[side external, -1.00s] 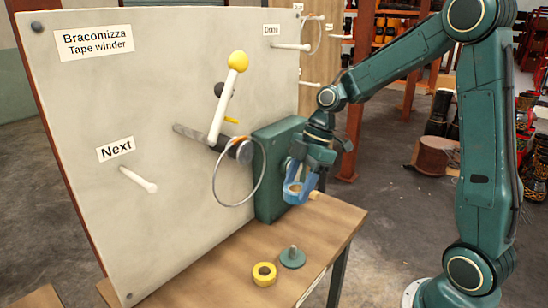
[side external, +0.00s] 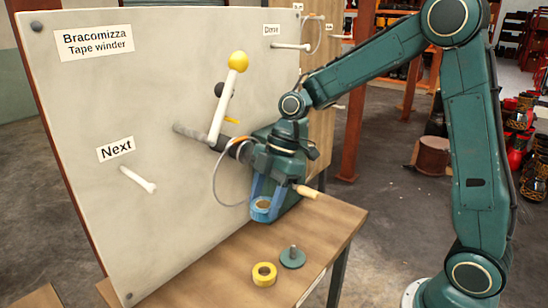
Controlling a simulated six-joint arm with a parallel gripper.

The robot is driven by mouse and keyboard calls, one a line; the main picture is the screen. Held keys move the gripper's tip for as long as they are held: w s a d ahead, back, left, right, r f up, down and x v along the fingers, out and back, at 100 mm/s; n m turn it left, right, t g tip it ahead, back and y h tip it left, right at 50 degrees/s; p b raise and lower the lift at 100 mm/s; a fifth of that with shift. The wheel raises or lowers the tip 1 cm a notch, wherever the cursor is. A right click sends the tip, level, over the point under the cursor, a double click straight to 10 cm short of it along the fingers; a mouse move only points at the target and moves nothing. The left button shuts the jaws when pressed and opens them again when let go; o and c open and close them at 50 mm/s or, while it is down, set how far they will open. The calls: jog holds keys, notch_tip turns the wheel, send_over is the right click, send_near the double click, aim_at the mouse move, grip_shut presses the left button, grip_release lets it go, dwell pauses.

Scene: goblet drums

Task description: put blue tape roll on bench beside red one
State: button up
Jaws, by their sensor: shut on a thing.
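The blue tape roll (side external: 260,215) hangs in the air between the fingertips of my gripper (side external: 267,199), which is shut on it. It is above the wooden bench (side external: 215,268), in front of the tape winder panel. A yellow tape roll (side external: 264,275) lies flat on the bench, below the blue one. I see no red tape roll in this view.
A green round base with a short peg (side external: 292,257) stands on the bench beside the yellow roll. The panel (side external: 110,200) carries a white lever with a yellow knob (side external: 238,62) and a wire loop (side external: 215,180). The bench's left part is clear.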

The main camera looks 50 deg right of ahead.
jog(key=a+n, duration=0.2)
jog(key=a, duration=0.8)
jog(key=shift+a+f+g, duration=0.15)
jog(key=shift+a+g, duration=0.05)
jog(key=shift+g, duration=0.2)
jog(key=shift+f, duration=0.1)
notch_tip(320, 180, down, 16)
jog(key=shift+f, duration=1.9)
jog(key=shift+f, duration=0.1)
jog(key=o, duration=1)
